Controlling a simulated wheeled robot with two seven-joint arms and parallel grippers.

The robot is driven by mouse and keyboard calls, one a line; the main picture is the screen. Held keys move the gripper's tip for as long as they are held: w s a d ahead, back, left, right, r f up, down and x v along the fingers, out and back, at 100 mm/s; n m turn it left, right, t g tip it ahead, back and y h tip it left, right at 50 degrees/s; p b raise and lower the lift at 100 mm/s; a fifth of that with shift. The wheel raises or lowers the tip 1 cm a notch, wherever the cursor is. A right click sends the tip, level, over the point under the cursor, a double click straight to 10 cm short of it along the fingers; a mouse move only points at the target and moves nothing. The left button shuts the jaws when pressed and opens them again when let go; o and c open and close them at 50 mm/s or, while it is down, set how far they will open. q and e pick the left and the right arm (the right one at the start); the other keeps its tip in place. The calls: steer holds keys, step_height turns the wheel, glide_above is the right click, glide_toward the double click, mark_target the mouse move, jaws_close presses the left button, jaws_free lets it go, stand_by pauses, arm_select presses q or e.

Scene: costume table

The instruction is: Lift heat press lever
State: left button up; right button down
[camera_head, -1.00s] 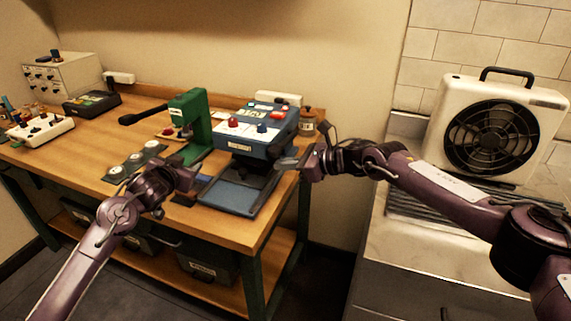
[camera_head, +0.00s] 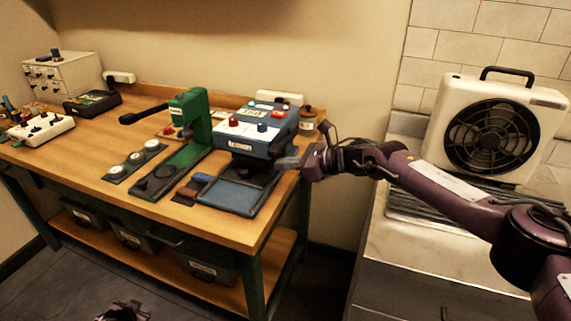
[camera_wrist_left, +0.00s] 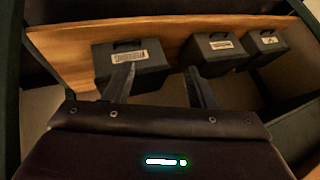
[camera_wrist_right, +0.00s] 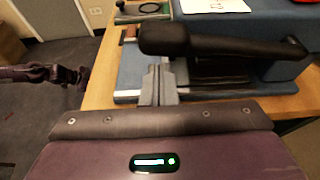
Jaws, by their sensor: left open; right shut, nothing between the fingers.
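The blue heat press (camera_head: 262,130) stands on the right part of the wooden bench, with its blue lower plate (camera_head: 228,194) in front. Its black lever (camera_wrist_right: 230,46) lies across the right wrist view, with its thick rounded grip at the left end. My right gripper (camera_head: 284,163) is at the press's right side, shut and empty. In the right wrist view its closed fingertips (camera_wrist_right: 157,70) sit right by the grip's lower edge; whether they touch it I cannot tell. My left gripper (camera_wrist_left: 160,80) is open and empty, low before the bench shelf.
A green press (camera_head: 188,125) with a long black handle stands left of the blue one. A strip with round pieces (camera_head: 135,161) lies left of it. A fan heater (camera_head: 492,130) is at right. Dark bins (camera_wrist_left: 135,62) sit on the lower shelf.

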mark_target(272, 145)
steer(key=r+m+b, duration=0.1)
steer(key=r, duration=0.1)
steer(key=r+g+b, duration=0.1)
steer(key=w+r+m+b, duration=0.1)
steer(key=r+b, duration=0.1)
steer(key=shift+d+r+m+g+y, duration=0.15)
steer(key=shift+r+m+g+y, duration=0.15)
arm_select(q)
steer(key=s+d+f+g, duration=0.2)
steer(key=s+d+f, duration=0.6)
steer(key=s, duration=0.5)
steer(key=s+d+f+g+h, duration=0.1)
steer(key=s+d+f+g, duration=0.1)
steer(key=s+d+f, duration=0.6)
steer(key=s+d+f+g+h, duration=0.1)
steer(key=s+d+f, duration=0.8)
steer(key=s, duration=1)
steer(key=shift+s+d+n+g, duration=0.3)
steer(key=shift+s+d+g, duration=0.1)
steer(key=shift+g, duration=0.3)
arm_select(e)
steer(key=shift+r, duration=0.45)
steer(key=shift+d, duration=0.2)
